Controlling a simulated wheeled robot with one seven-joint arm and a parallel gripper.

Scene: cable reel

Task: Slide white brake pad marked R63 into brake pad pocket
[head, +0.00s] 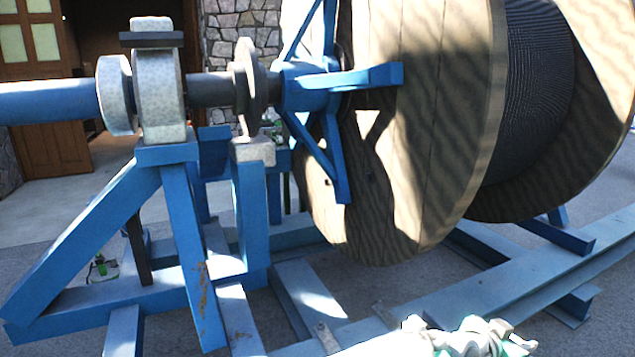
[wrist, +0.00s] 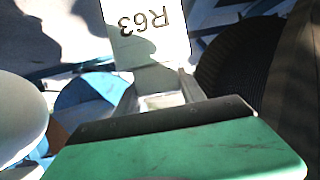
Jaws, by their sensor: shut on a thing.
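The white brake pad marked R63 (wrist: 148,22) shows at the top of the wrist view, its lettering upside down and partly in shadow. My gripper (wrist: 162,78) is shut on its near end. In the head view I cannot make out the pad; only white and green parts of my arm show at the bottom edge. A grey block (head: 253,151) sits on a blue post below the grey disc (head: 247,88) on the shaft. It may hold the brake pad pocket, but I cannot see an opening clearly. The held pad is apart from it.
A large wooden cable reel (head: 410,130) stands on the right, with blue spokes (head: 335,150) on its near side. A blue frame (head: 180,250) carries the shaft bearing (head: 158,90). Blue floor beams (head: 520,280) run along the ground. Open paving lies behind the frame.

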